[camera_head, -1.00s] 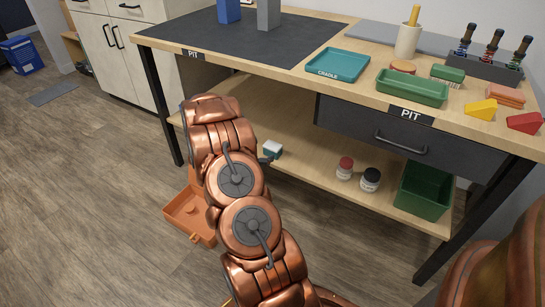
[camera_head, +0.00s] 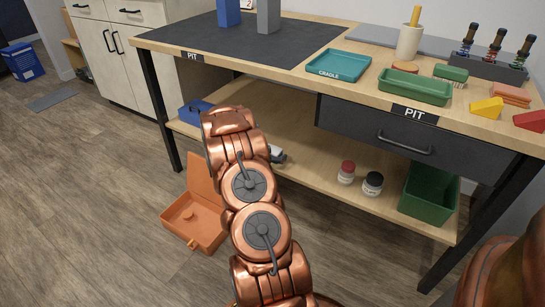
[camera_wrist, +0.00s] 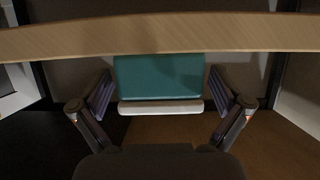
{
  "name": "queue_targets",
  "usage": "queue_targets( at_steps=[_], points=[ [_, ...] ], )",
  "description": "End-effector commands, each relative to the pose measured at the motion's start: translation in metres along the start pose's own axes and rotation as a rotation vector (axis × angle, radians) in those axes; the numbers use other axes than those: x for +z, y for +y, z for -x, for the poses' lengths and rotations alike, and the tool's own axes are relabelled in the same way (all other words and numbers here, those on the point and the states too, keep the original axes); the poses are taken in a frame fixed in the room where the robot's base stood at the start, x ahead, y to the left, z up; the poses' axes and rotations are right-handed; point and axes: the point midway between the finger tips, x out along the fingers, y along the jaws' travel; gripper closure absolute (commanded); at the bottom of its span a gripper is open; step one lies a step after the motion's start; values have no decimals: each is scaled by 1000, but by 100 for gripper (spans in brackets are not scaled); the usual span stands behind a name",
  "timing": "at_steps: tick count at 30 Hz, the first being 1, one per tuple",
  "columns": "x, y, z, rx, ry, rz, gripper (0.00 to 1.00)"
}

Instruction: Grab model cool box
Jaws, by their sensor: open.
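The model cool box (camera_wrist: 158,78) is teal with a white strip along its lower edge in the wrist view. It stands between the two fingers of my gripper (camera_wrist: 160,100), which is open. A finger is on each side of it, and narrow gaps seem to show on both sides. In the head view a small white piece, likely the cool box (camera_head: 277,152), shows beside my copper arm on the lower shelf. My arm hides most of it and most of the gripper there.
The workbench top (camera_head: 300,92) overhangs the lower shelf (camera_head: 315,165). A blue item (camera_head: 194,113), two small jars (camera_head: 346,172) and a green bin (camera_head: 428,195) are on that shelf. An open orange case (camera_head: 195,218) lies on the floor beside my arm. A wooden edge (camera_wrist: 160,35) crosses the wrist view.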

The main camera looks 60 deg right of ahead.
Motion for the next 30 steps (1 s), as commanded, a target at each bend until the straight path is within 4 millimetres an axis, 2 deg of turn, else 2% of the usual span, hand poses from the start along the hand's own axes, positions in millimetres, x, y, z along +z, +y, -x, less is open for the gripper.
queue_targets(
  at_steps=[6,24,30],
  points=[
    [0,0,0,0,0,1,1],
    [0,0,0,0,-1,1,62],
    [0,0,0,0,-1,1,62]
  ],
)
